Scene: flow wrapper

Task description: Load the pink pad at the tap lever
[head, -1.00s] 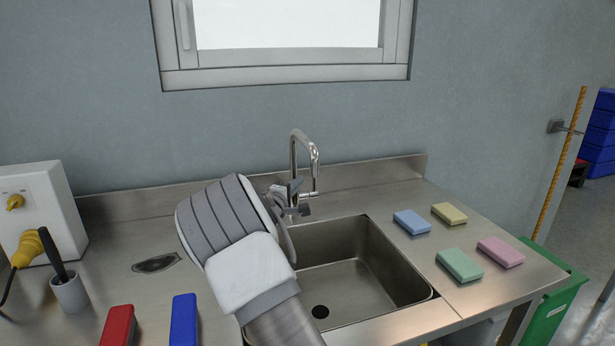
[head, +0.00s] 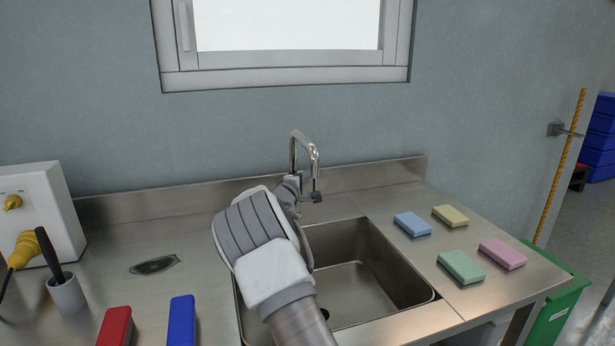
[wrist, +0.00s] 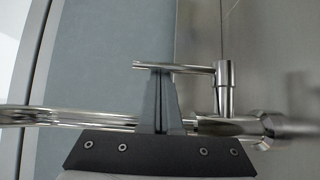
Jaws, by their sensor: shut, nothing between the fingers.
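The pink pad (head: 502,253) lies flat on the steel counter, right of the sink, at the front right of a group of pads. The chrome tap (head: 305,160) stands behind the sink. Its thin lever (wrist: 185,68) shows in the wrist view, with its pivot post to the right. My gripper (wrist: 160,72) is shut and empty, with its fingertips at the lever; whether they touch it I cannot tell. In the head view my wrist hides most of the gripper and the tap's base.
Blue (head: 412,224), yellow (head: 450,215) and green (head: 461,266) pads lie near the pink one. The sink (head: 375,280) is empty. Red (head: 116,326) and blue (head: 183,320) blocks lie at the front left. A white box (head: 40,215) and grey cup (head: 67,294) stand left.

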